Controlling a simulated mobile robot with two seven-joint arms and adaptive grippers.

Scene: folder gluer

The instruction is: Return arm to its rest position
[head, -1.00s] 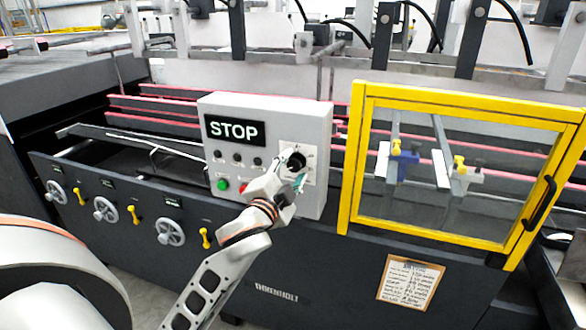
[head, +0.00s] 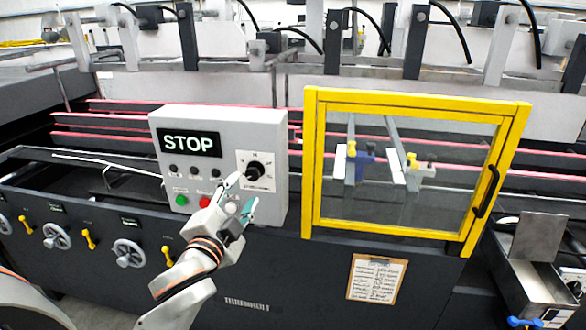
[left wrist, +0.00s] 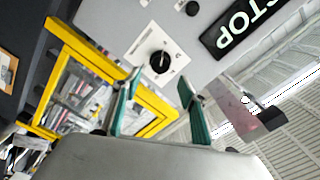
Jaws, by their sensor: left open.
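My left gripper (head: 242,196) is open and empty in front of the lower right part of the grey control box (head: 222,118). Its two teal-padded fingers also show in the left wrist view (left wrist: 158,98), spread apart, with the black rotary knob (left wrist: 160,62) beyond them and not between them. In the head view the knob (head: 254,171) sits on a white plate just above the fingertips, and a gap seems to part them. The box display reads STOP (head: 190,143). My right gripper is not in view.
A yellow-framed guard door (head: 311,165) stands shut right of the box. A green button (head: 181,200) and a red button (head: 204,202) sit low on the box. Handwheels (head: 128,253) and yellow levers (head: 168,256) line the machine front. A metal bin (head: 540,285) stands at the right.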

